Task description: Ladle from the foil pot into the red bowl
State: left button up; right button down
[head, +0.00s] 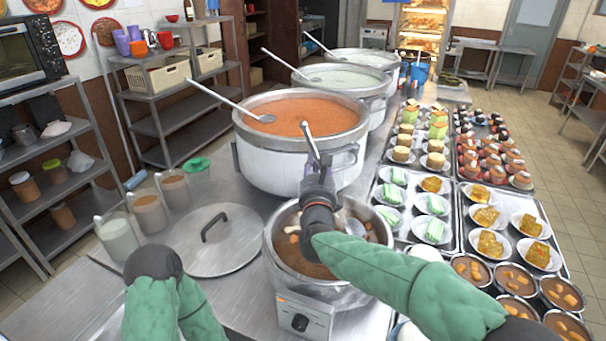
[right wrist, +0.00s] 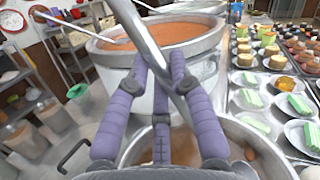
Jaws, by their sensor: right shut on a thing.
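My right gripper (head: 317,165) is shut on a metal ladle (right wrist: 146,35), whose handle rises above the fingers. It is over the back rim of a small silver pot (head: 273,245) of brown stew with pale pieces, on a base with a dial. The ladle slants down toward this pot; its shiny lower end shows at the pot's right inside, partly hidden by my wrist. I cannot tell whether the ladle holds stew.
A big pot (head: 258,155) of orange congee stands behind, with paler pots beyond, each with a ladle. A lid (head: 215,255) lies to the left. Trays of plates and small cups (head: 500,165) and bowls of brown soup (head: 516,281) crowd the right.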

jog(key=shift+s+d+f+m+b, duration=0.15)
jog(key=shift+d+m+b, duration=0.35)
jog(key=shift+d, duration=0.25)
jog(key=shift+s+d+f+h, duration=0.1)
jog(key=shift+d+f+h, duration=0.1)
jog(key=shift+f+h, duration=0.1)
pick_arm(q)
jog(key=shift+p, duration=0.85)
pick_arm(e)
jog(key=w+a+f+n, duration=0.1)
jog(key=a+f+n, duration=0.1)
jog(key=a+f, duration=0.3)
jog(key=w+a+f+n+g, duration=0.1)
jog(key=a+f+n, duration=0.1)
jog(key=a+f, duration=0.3)
jog(key=shift+w+a+n+y, duration=0.3)
jog(key=shift+y, duration=0.1)
pick_arm(q)
jog(key=shift+f, duration=0.1)
